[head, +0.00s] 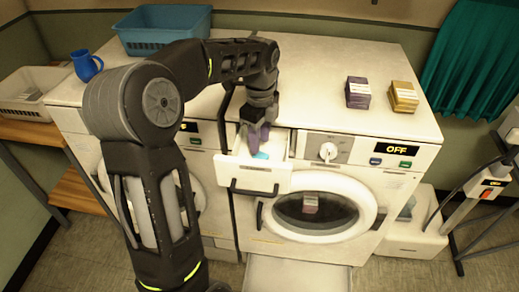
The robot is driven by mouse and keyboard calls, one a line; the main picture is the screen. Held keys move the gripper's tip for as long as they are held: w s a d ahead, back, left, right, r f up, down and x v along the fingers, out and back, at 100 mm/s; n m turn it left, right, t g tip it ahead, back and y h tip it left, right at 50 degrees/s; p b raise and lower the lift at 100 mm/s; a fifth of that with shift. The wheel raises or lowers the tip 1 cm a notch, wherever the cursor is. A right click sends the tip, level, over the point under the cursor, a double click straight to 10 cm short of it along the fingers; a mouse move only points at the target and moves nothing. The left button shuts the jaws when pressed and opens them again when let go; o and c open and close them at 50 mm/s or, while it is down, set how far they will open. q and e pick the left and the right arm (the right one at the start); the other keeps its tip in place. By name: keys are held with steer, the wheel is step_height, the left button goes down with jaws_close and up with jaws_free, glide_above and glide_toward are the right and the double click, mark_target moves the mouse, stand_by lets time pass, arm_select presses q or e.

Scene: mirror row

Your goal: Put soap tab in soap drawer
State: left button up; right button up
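The soap drawer (252,178) of the right-hand washer is pulled open at the machine's upper left. My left gripper (256,142) points down into the drawer, with its greyish-purple fingers low over the opening. A small light-blue piece (262,156), which looks like the soap tab, shows inside the drawer just below the fingertips. I cannot tell whether the fingers touch it or how far apart they are. My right gripper is not in view.
A purple box (357,92) and a yellow box (403,96) stand on the right washer's top (325,60). A blue basket (162,28) and a blue jug (86,65) are at the back left. The washer's round door (367,190) is shut; its display (395,148) reads OFF.

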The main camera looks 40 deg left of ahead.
mark_target(259, 155)
arm_select(q)
step_height(259, 155, up, 7)
steer(key=shift+r, duration=0.2)
steer(key=shift+a, duration=0.15)
stand_by(0.5)
